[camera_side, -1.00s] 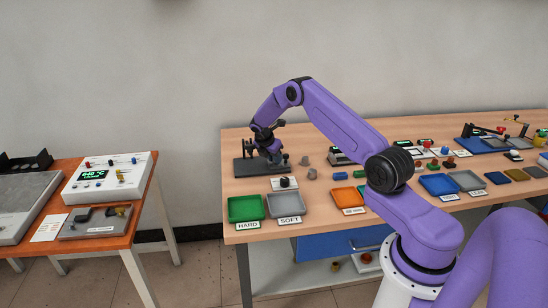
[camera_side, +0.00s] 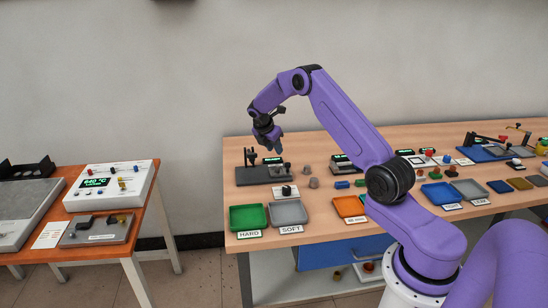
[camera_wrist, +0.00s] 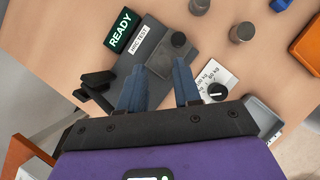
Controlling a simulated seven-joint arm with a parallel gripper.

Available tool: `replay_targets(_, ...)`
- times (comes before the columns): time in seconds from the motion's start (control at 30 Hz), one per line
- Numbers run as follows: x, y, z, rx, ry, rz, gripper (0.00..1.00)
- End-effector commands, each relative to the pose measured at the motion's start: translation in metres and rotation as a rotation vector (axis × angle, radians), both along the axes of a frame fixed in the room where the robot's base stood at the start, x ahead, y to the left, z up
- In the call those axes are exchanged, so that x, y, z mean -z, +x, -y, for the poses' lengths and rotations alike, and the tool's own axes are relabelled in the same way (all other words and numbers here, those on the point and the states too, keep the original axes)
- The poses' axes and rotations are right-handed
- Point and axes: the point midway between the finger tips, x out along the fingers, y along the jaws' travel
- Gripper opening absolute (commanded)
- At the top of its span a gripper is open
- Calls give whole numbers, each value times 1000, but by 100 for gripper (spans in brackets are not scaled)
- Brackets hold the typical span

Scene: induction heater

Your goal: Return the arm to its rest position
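My gripper (camera_side: 276,146) hangs at the end of the purple arm, in the air above the dark hardness tester (camera_side: 258,176) on the wooden bench. In the wrist view, the two blue fingers of my gripper (camera_wrist: 160,84) are spread apart with nothing between them. Beyond them lies the tester (camera_wrist: 152,52), with an "HRC TEST" label, a round dark knob or anvil and a green "READY" display (camera_wrist: 122,31). The fingers touch nothing that I can see.
A green tray (camera_side: 248,216) marked HARD and a grey tray (camera_side: 289,212) marked SOFT stand at the bench's front left. Grey cylinders (camera_side: 314,183) and an orange tray (camera_side: 349,206) are to the right. A heater (camera_side: 112,184) reading 640 °C stands on the left table.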

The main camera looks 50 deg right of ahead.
Motion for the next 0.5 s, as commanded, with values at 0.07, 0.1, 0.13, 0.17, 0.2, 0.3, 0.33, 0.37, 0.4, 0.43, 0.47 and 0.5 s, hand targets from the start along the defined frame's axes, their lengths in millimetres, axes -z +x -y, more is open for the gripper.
replay_targets(0.07, -7, 0, 0, 0, 0, 1, 33)
replay_targets(0.1, -9, 0, 0, -1, 1, 2, 33)
replay_targets(0.13, -10, 0, 0, 0, 1, 1, 33)
replay_targets(0.17, -11, 0, 0, 0, 1, 1, 33)
replay_targets(0.2, -11, 0, 0, 0, 1, 0, 33)
replay_targets(0.3, -11, 0, 0, -1, 1, 0, 33)
replay_targets(0.33, -11, 0, 0, -1, 1, 0, 33)
replay_targets(0.37, -11, 0, 0, -1, 1, 0, 33)
replay_targets(0.4, -11, 0, 0, -1, 1, 0, 33)
replay_targets(0.43, -11, 0, 0, -1, 1, 0, 33)
replay_targets(0.47, -11, 0, 0, -1, 1, 0, 33)
replay_targets(0.5, -12, 1, -2, -1, 1, 3, 33)
